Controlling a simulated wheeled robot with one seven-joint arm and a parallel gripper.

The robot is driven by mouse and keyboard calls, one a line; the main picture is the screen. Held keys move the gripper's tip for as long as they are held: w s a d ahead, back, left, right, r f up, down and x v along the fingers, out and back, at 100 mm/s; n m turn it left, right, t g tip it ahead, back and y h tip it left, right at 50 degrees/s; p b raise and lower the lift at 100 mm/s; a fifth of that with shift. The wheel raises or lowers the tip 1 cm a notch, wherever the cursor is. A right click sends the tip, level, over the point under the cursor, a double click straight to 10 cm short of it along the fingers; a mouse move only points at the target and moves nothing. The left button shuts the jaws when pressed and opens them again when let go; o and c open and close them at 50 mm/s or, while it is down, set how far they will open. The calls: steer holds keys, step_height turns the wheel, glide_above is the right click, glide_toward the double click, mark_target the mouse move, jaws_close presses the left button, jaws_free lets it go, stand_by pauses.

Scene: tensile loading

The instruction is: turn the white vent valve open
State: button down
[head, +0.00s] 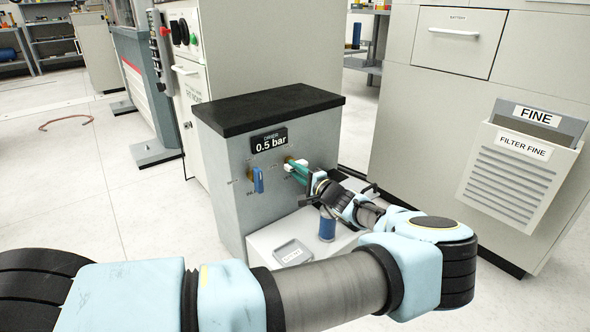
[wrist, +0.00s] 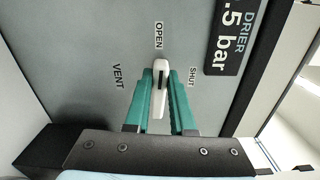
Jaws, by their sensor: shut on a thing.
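The white vent valve handle (wrist: 160,82) is in the middle of the wrist view, on the grey front panel of the drier cabinet (head: 228,180). It lies lengthwise between the two green fingers of my gripper (wrist: 160,100), which is shut on it. The handle's far end is just below the OPEN label (wrist: 158,36). The VENT label (wrist: 118,76) is to its left and the SHUT label (wrist: 193,76) to its right. In the head view my gripper (head: 298,171) reaches the panel from the right and covers part of the valve.
A blue valve handle (head: 258,180) hangs left of the vent valve. The display (head: 270,142) above reads 0.5 bar. Below my wrist, a white ledge (head: 262,240) holds a small grey tray (head: 292,251) and a blue canister (head: 327,227). A filter cabinet (head: 440,115) stands to the right.

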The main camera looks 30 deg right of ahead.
steer(key=shift+f+n, duration=0.15)
steer(key=shift+n, duration=0.45)
steer(key=c, duration=0.8)
jaws_free()
steer(key=shift+o, duration=0.2)
steer(key=shift+s, duration=0.1)
steer(key=s+d+p, duration=0.1)
steer(key=s+d, duration=0.1)
steer(key=s, duration=0.8)
steer(key=shift+s+p, duration=0.2)
steer(key=shift+p, duration=0.2)
